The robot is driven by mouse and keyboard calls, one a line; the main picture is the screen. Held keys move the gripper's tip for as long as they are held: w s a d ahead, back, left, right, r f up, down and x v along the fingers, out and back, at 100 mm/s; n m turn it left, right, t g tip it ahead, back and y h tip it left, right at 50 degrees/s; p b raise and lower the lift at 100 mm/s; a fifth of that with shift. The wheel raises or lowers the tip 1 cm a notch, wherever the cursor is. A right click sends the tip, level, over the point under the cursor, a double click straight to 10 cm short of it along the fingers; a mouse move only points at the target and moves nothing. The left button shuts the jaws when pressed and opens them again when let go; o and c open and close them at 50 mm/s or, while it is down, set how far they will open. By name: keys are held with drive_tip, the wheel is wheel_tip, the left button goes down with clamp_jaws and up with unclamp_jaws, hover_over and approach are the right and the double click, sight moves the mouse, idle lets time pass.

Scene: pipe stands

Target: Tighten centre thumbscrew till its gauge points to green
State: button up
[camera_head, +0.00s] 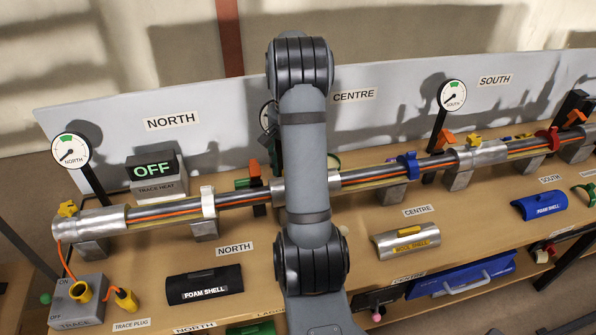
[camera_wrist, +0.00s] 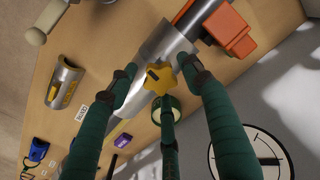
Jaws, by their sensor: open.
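The yellow star-shaped centre thumbscrew (camera_wrist: 160,77) sits on a silver pipe sleeve (camera_wrist: 166,42) in the wrist view. My gripper (camera_wrist: 157,82) is open, with its dark green fingers spread around the thumbscrew; I cannot tell whether any finger touches it. In the head view my arm hides the thumbscrew and my gripper. The centre gauge (camera_head: 266,116) is mostly hidden behind my arm there, so its needle cannot be read. A white dial (camera_wrist: 250,158) is cut off at the lower right of the wrist view, with no green showing.
Orange valve handles stand near the sleeve, one (camera_wrist: 229,30) beside it in the wrist view. The north gauge (camera_head: 70,151) and south gauge (camera_head: 452,95) stand on either side. A wool shell (camera_head: 407,241) and foam shell (camera_head: 204,285) lie on the bench in front.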

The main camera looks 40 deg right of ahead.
drive_tip(key=shift+r, duration=0.1)
wheel_tip(320, 180, up, 6)
drive_tip(key=p, duration=0.5)
wheel_tip(320, 180, up, 12)
idle(0.7)
wheel_tip(320, 180, down, 17)
drive_tip(key=b, duration=0.3)
drive_tip(key=shift+r+b, duration=0.15)
drive_tip(key=shift+b, duration=0.2)
